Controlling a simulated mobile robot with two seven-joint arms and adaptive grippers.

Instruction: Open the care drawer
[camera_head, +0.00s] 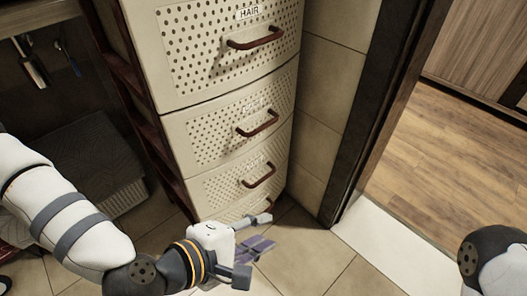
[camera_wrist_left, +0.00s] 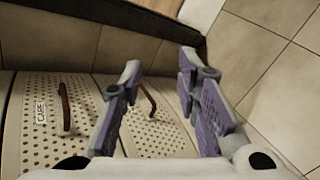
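The care drawer (camera_wrist_left: 25,140) shows its CARE label and a dark red bar handle (camera_wrist_left: 65,108) at the left of the left wrist view; it looks closed. In the head view the cream drawer unit (camera_head: 190,115) stands in the middle, and only the HAIR label reads clearly. My left gripper (camera_head: 257,246) is low in front of the unit, by its lowest drawer. In the left wrist view its fingers (camera_wrist_left: 160,68) are apart and nothing is held. Another drawer's handle (camera_wrist_left: 148,98) shows between them, beyond the left finger. My right gripper is out of view.
A dark door frame (camera_head: 352,130) stands right of the unit, with a wooden floor (camera_head: 440,170) beyond. Tiled floor (camera_head: 300,250) lies clear around my left gripper.

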